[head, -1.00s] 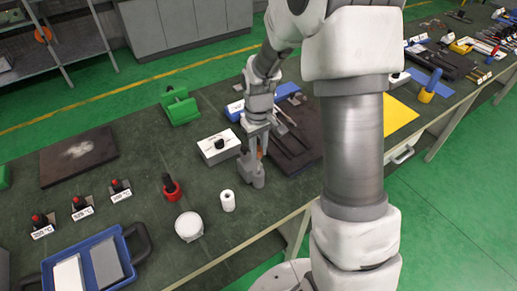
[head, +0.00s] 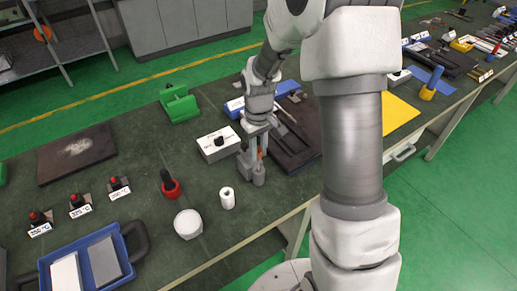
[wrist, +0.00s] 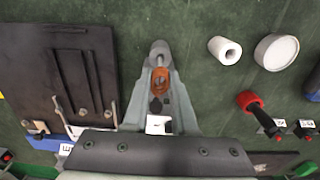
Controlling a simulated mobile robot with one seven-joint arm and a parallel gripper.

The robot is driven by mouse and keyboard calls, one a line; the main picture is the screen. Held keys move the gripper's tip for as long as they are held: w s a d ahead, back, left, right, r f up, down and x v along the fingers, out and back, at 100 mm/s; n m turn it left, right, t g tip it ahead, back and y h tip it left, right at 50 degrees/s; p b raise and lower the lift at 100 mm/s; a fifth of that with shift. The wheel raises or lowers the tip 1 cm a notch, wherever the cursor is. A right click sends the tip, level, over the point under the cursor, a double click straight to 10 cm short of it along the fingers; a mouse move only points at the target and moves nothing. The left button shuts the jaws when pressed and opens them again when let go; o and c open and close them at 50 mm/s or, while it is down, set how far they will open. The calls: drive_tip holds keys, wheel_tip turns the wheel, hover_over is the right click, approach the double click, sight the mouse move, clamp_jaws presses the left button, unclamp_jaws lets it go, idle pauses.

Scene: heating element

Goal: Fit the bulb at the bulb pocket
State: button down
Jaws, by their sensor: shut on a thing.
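My gripper (wrist: 160,85) points down at the table, its grey fingers converging on a small orange part, which I take for the bulb (wrist: 160,80); the orange also shows in the head view (head: 261,153). A short silver rod shows just beyond it, at the fingertips. A grey rounded piece (head: 258,177) stands at the fingertips close to the table; it may be the bulb pocket, but I cannot tell it clearly from the fingers. Whether the bulb is inside it or only above it is hidden.
A dark plate (wrist: 65,70) with metal rods lies beside the gripper. A white box (head: 218,144) with a black knob stands behind it. A white roll (head: 227,198), a round white lid (head: 188,224) and a red-and-black tool (head: 170,186) stand to the left, with bare table between.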

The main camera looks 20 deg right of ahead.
sight(258, 170)
drive_tip(key=shift+f+b, duration=2)
drive_tip(key=shift+f, duration=0.7)
drive_tip(key=c, duration=0.6)
unclamp_jaws()
drive_tip(key=shift+c, duration=0.2)
wheel_tip(258, 170, up, 18)
drive_tip(key=p, duration=0.1)
drive_tip(key=shift+f, duration=0.25)
drive_tip(key=s+r+m+t, duration=0.1)
drive_tip(key=s+r, duration=0.3)
drive_tip(key=s, duration=0.6)
drive_tip(key=s+r+m+t, duration=0.2)
drive_tip(key=s+r+t, duration=0.2)
drive_tip(key=s, duration=0.6)
drive_tip(key=shift+s+m+t, duration=0.25)
drive_tip(key=shift+m+t, duration=0.05)
